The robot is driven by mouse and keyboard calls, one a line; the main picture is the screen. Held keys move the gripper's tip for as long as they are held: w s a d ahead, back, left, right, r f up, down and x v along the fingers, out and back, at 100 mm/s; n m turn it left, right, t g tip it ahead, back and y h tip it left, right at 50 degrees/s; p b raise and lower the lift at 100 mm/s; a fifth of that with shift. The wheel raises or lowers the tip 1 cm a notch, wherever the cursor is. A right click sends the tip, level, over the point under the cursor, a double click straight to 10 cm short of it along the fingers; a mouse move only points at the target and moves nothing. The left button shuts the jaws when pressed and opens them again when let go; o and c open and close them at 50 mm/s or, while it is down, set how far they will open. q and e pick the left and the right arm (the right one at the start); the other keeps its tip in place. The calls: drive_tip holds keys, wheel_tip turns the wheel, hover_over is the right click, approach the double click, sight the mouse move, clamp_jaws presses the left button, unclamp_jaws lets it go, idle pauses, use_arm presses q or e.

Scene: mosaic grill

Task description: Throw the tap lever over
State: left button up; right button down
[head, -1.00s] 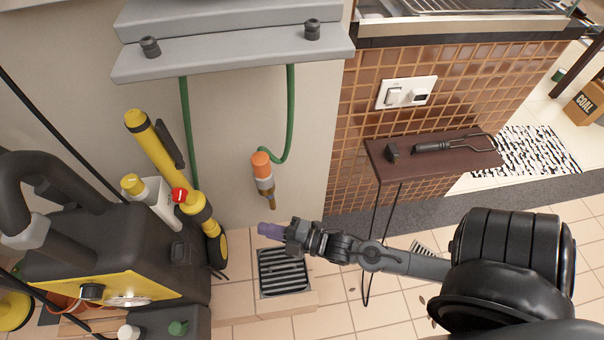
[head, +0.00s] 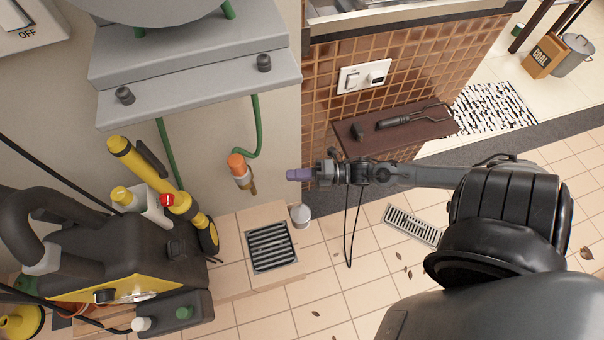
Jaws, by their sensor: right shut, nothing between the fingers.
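I cannot make out a tap lever for certain. A green hose (head: 254,125) hangs from under a grey shelf and ends in an orange fitting (head: 237,163) with a brass-coloured tip (head: 246,183). My right gripper (head: 290,174), with purple fingertips, is shut and empty. It appears to the right of the brass tip in the picture, with a gap between them. A small pale round thing (head: 300,215) shows below the gripper; I cannot tell what it is. My left gripper is not in view.
A grey shelf (head: 200,85) overhangs the hose. A black-and-yellow pressure washer (head: 100,250) with a yellow lance (head: 150,175) stands at left. A floor grate (head: 271,246) lies below. A brown side shelf (head: 395,133) holds grill tools behind my right arm. A switch (head: 364,77) is on the tiles.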

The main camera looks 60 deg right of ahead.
use_arm(q)
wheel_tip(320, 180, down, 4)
drive_tip(key=b, duration=0.4)
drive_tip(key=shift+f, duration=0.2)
use_arm(e)
drive_tip(key=x, duration=1)
drive_tip(key=shift+r, duration=0.1)
